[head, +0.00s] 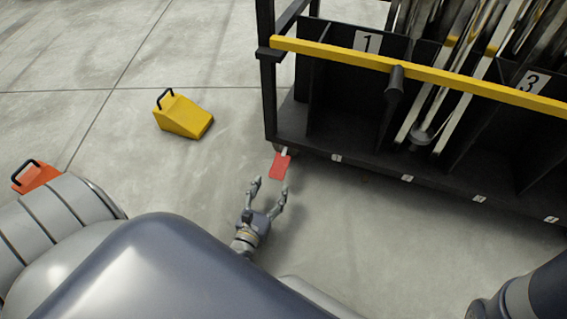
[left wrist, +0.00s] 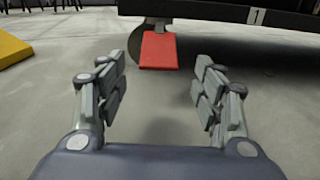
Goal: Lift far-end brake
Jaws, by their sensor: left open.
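The brake is a red pedal (head: 281,166) that sticks out from under the left end of the dark truck (head: 330,150). In the left wrist view the red pedal (left wrist: 159,51) hangs from a short metal stem below the truck's edge, ahead of the fingers. My left gripper (head: 271,187) is open and empty, low over the floor, just short of the pedal. In the left wrist view the pedal lies beyond the open fingertips (left wrist: 160,85), apart from them. A wheel shows partly behind the pedal. My right gripper is not in view.
A yellow wheel chock (head: 184,116) with a black handle stands on the floor left of the truck. An orange-red chock (head: 36,176) lies at the far left. A yellow bar (head: 420,74) crosses the truck's numbered bays. The concrete floor around my left gripper is clear.

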